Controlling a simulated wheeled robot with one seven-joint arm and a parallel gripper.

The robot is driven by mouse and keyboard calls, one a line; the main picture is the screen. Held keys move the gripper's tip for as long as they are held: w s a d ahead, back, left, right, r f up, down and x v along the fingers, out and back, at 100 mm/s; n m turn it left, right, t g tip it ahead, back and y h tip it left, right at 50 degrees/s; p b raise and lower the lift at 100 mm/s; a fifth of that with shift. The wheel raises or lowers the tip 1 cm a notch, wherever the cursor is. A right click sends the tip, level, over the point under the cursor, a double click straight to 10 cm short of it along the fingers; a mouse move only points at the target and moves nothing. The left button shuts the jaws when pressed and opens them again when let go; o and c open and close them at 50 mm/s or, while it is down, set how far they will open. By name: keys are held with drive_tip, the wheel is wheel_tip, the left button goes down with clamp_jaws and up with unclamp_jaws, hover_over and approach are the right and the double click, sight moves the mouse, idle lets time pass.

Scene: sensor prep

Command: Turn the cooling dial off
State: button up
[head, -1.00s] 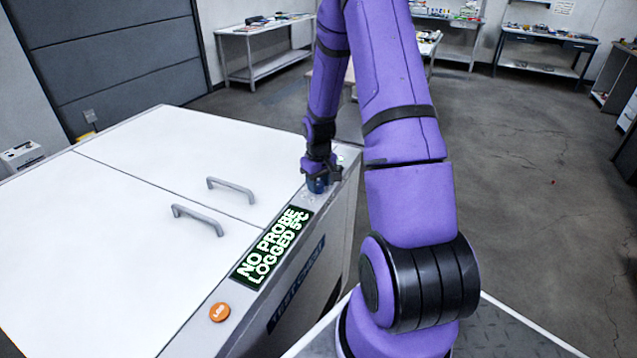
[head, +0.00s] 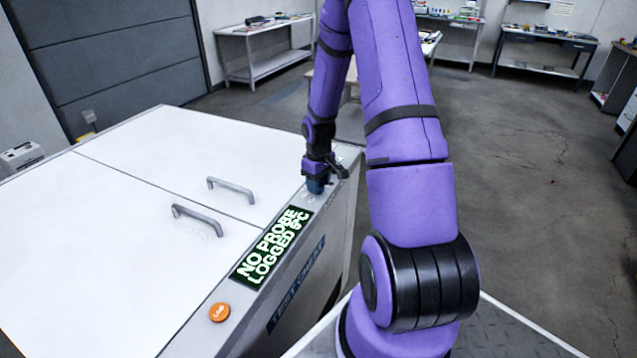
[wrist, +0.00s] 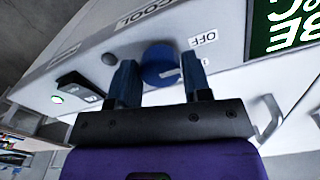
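The cooling dial (wrist: 158,62) is a round blue knob on the chest's light control panel, with a pale mark on its lower right side in the wrist view. An OFF label (wrist: 203,39) is to its right and a COOL label (wrist: 143,14) is above it. My gripper (wrist: 161,74) has its two blue fingers apart, one on each side of the dial, with narrow gaps showing; I cannot tell whether either touches it. In the head view my gripper (head: 317,185) is low at the panel's far end and hides the dial.
The white chest lid (head: 130,220) has two grey handles (head: 232,190). A display (head: 272,246) reads NO PROBE LOGGED 5°C. An orange button (head: 219,312) is at the panel's near end. A dark rocker switch with a green light (wrist: 78,92) is left of the dial.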

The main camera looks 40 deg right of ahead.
drive_tip(key=o, duration=0.3)
drive_tip(key=shift+r, duration=0.15)
wheel_tip(320, 180, up, 10)
drive_tip(key=shift+r, duration=0.25)
idle(0.7)
